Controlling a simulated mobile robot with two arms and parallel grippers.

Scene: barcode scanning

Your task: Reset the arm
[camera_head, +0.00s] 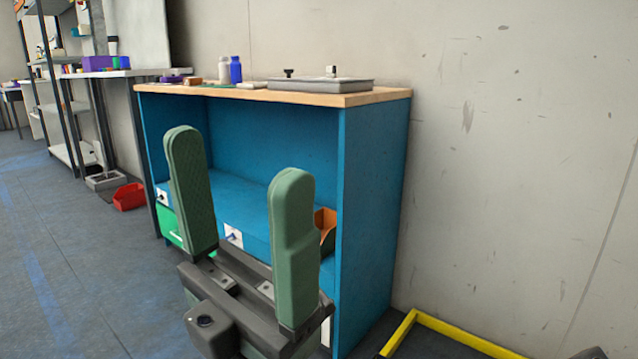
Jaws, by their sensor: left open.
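My left gripper (240,195) is large in the middle of the head view, pointing up. Its two green padded fingers are wide apart with nothing between them. It is in front of a blue cabinet (374,200) with a wooden top (300,97) and hides part of the cabinet's open front. My right gripper is not in view.
A grey tray (320,86), a blue bottle (235,70) and a white bottle (223,70) stand on the cabinet top. An orange bin (326,228) is inside. A red bin (130,197) and a yellow frame (460,337) are on the floor. Open floor lies at left.

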